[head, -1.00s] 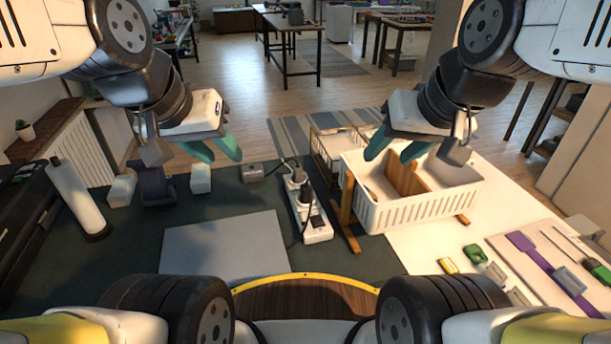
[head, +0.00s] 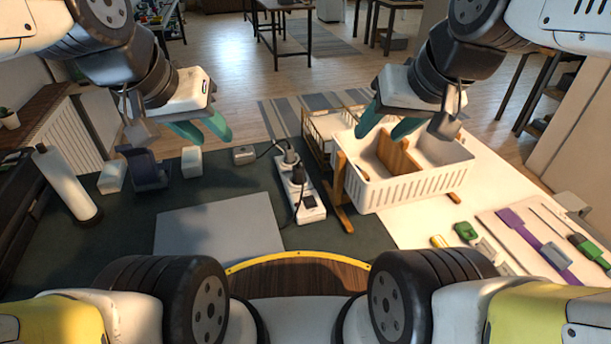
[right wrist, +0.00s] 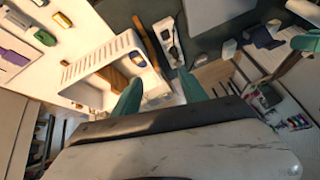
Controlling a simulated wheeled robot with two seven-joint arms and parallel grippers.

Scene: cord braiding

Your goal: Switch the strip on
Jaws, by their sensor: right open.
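A white power strip (head: 316,213) lies on the dark mat, left of the white basket. A dark switch (head: 309,202) is on its near end; whether it is on or off cannot be told. A light plug and a black plug (head: 298,174) sit in its far half. The strip also shows at the top of the right wrist view (right wrist: 166,36). My left gripper (head: 205,130) looks open and empty, in the air beyond the mat's far edge, left of the strip. My right gripper (head: 385,130) is open and empty above the white basket, right of the strip.
The white basket (head: 410,188) on a wooden stand is close to the strip's right side. A grey box (head: 244,154) on a cord is behind it. A grey panel (head: 218,237) lies to the left. A paper roll (head: 67,185) and tools on a board (head: 540,240) are farther out.

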